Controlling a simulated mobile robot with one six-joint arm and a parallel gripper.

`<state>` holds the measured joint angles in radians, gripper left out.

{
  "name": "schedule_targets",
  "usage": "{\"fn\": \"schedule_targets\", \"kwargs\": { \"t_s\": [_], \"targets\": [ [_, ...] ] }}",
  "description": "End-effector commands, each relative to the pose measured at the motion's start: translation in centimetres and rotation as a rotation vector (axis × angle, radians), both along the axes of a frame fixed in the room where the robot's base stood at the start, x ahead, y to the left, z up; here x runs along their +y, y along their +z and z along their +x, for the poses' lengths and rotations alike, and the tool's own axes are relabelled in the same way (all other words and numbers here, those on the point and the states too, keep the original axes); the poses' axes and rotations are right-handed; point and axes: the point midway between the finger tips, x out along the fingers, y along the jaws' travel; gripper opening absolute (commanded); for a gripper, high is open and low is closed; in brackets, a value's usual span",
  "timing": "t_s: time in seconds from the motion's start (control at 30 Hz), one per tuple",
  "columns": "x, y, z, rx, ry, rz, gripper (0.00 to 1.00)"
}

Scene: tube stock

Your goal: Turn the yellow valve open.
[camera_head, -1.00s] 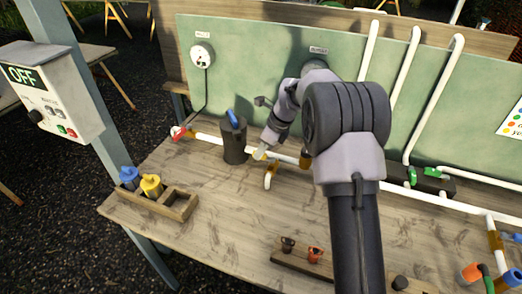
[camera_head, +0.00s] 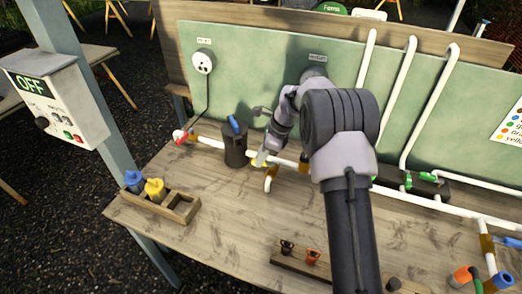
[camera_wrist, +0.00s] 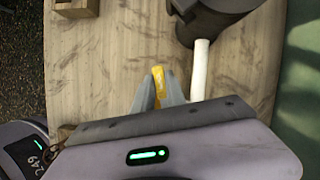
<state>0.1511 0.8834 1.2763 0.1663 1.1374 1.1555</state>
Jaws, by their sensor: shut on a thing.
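The yellow valve is on the white pipe that runs along the bench, beside the dark cylinder. In the wrist view its yellow handle (camera_wrist: 159,84) sits between the two grey fingertips of my gripper (camera_wrist: 159,98), which is shut on it. In the head view my gripper (camera_head: 262,157) is at the pipe, just right of the dark cylinder (camera_head: 235,148), and a little yellow shows at its tips. The valve body is mostly hidden behind my gripper, and how far the handle is turned cannot be told.
A red valve (camera_head: 182,140) is on the pipe's left end. A wooden tray (camera_head: 186,212) holds blue and yellow fittings at the bench's left. A small rack (camera_head: 287,262) stands at the front. A control box (camera_head: 55,100) reads OFF.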

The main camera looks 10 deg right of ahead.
Motion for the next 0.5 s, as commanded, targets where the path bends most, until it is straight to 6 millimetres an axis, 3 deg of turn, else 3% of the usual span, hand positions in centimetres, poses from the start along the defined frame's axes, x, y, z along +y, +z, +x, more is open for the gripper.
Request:
{"fn": "schedule_targets", "kwargs": {
  "t_s": [0.5],
  "targets": [
    [0.1,0.4,-1.9,0.001,0.488,0.001,0.00]
  ]
}}
